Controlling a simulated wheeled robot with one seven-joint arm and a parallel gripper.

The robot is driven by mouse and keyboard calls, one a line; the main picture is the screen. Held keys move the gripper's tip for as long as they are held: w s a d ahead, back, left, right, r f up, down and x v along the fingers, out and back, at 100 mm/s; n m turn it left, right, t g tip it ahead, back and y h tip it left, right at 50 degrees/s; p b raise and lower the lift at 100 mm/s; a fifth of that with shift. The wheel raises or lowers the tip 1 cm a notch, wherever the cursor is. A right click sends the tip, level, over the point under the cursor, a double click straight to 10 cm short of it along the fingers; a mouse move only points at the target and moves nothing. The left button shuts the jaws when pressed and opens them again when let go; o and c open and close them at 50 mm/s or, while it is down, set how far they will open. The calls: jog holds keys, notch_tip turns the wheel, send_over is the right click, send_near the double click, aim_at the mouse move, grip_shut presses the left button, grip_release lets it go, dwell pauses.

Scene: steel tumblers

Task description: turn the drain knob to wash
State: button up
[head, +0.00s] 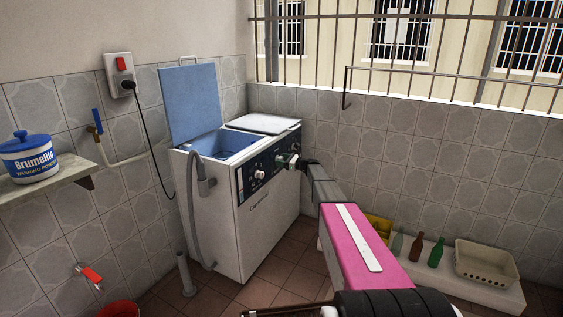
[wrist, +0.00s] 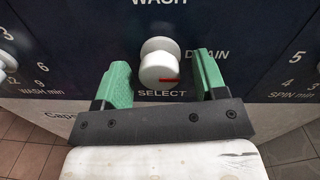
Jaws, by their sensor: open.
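The drain knob (wrist: 158,66) is a white round knob on the dark control panel, seen in the wrist view between SELECT below and WASH above. Its red mark lies roughly level and points right, toward the DRAIN label. My gripper (wrist: 160,80) is open, with one green finger left of the knob and one right of it. A gap shows on both sides, and neither finger appears to touch the knob. In the head view my gripper (head: 292,163) is at the washing machine's (head: 243,228) front panel and partly hides it.
The machine's blue lid (head: 189,103) stands open over the tub. The wash timer knob (head: 259,174) is left on the panel. A grey hose (head: 198,215) hangs at the machine's left corner. Bottles (head: 416,248) and a cream basket (head: 486,262) stand on a low ledge at right.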

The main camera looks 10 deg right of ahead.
jog(key=shift+w+a, duration=0.2)
jog(key=shift+a, duration=0.1)
jog(key=c, duration=0.9)
